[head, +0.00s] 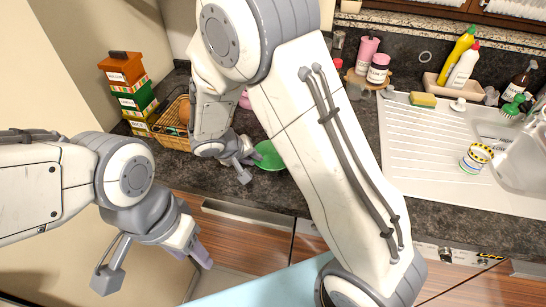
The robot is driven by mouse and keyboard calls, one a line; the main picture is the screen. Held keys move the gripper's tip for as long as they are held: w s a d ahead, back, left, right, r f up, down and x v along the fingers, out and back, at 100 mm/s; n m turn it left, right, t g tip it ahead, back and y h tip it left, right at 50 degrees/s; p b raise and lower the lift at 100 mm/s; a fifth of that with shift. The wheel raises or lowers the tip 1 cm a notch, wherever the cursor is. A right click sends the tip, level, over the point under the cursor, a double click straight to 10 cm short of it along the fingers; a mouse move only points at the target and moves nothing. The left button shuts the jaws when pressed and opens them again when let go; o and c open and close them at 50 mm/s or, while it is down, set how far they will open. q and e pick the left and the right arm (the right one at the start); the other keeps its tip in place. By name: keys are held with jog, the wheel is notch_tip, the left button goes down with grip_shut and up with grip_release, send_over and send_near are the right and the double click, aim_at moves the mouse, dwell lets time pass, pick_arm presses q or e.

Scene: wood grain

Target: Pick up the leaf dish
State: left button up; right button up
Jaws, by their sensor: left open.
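A green dish (267,156), which looks like the leaf dish, lies on the dark counter at the middle. My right arm hides its right part, so its full shape does not show. My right gripper (248,167) is just left of the dish, close to its edge; I cannot tell whether it touches it or how far its jaws are apart. My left gripper (153,266) hangs at lower left, in front of the cabinets and well away from the dish. It is open and empty.
A pink object shows partly behind my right arm. To the right are a white sink (425,165) with a striped cup (476,158), a sponge (423,99), bottles and jars.

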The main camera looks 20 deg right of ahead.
aim_at(273, 158)
jog(key=shift+x, duration=1.25)
grip_shut()
dwell(0.4)
